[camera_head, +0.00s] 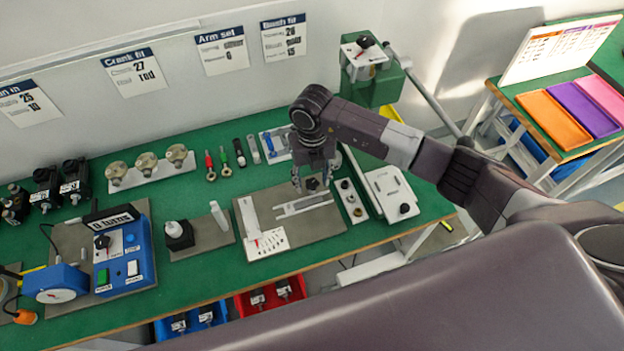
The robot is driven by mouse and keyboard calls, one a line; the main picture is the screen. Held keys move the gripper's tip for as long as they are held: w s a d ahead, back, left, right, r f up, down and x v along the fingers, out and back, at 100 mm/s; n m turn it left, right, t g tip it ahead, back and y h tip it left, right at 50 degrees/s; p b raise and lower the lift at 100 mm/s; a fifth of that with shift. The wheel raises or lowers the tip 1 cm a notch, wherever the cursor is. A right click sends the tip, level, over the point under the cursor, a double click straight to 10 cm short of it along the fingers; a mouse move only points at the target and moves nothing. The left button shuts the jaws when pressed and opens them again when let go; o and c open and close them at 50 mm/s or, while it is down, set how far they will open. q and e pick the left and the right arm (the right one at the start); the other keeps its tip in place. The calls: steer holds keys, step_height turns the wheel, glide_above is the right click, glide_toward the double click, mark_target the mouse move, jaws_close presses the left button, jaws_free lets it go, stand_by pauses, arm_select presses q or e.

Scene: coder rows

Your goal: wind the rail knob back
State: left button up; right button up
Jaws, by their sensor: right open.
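A pale slotted metal rail (304,206) lies on a grey mat (330,226) on the green bench. A small black knob (312,184) shows near the far end of that mat, just behind the rail. I cannot tell whether it is joined to the rail. My right gripper (312,183) points down over this spot with its fingers apart and empty, and the knob shows between and below the fingertips. I cannot tell whether the fingers touch it. My left gripper is not in view.
A white plate with scale marks (266,244) stands left of the rail. A strip with several knobs (351,200) and a white box with a black knob (391,193) lie to the right. A blue control box (124,262) stands further left.

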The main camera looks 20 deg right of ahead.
steer(key=shift+f, duration=0.65)
steer(key=c, duration=1.2)
